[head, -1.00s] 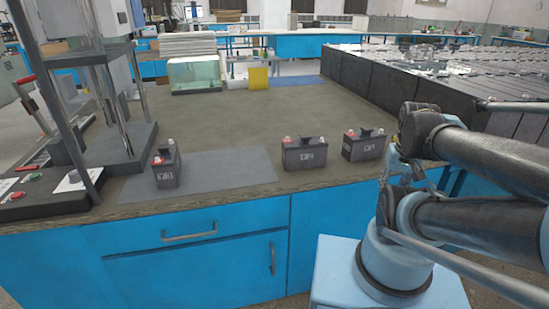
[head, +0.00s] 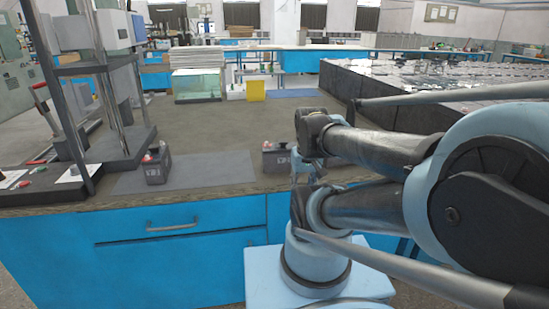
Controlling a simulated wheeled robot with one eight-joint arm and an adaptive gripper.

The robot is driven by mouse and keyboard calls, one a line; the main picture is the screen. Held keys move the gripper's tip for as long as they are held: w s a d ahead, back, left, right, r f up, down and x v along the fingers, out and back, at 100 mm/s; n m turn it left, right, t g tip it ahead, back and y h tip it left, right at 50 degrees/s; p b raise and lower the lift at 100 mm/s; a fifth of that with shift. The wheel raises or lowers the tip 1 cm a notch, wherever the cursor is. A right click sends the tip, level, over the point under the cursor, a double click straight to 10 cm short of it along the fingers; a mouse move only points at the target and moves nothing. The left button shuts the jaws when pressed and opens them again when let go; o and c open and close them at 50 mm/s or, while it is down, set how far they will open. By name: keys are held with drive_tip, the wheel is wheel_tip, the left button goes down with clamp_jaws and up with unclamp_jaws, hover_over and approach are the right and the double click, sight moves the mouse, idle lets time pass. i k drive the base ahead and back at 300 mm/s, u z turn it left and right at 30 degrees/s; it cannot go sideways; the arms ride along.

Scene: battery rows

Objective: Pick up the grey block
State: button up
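Several dark grey block-like batteries stand on the bench; I cannot tell which one the task calls the grey block. One battery (head: 157,167) with a red and a pale terminal stands upright on the grey mat (head: 205,176) at the left. Another battery (head: 275,158) stands upright near the front edge, its right side close to my arm in the picture. The third battery seen earlier is hidden behind my arm. My gripper is not in the head view; only links of my arm show, across the right half.
The brown bench top (head: 215,128) is largely clear behind the batteries. A test stand (head: 110,150) rises at the left. A glass tank (head: 198,86) and a yellow box (head: 256,90) stand at the back. Black battery rows (head: 400,100) fill the back right.

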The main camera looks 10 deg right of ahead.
sight(276, 157)
drive_tip(key=z, duration=0.05)
drive_tip(key=k, duration=0.5)
drive_tip(key=u, duration=0.15)
drive_tip(key=i, duration=0.5)
drive_tip(key=z, duration=0.25)
drive_tip(key=k, duration=0.7)
drive_tip(key=z, duration=0.55)
drive_tip(key=k, duration=0.55)
drive_tip(key=z, duration=0.1)
drive_tip(key=i, duration=0.75)
drive_tip(key=z, duration=0.15)
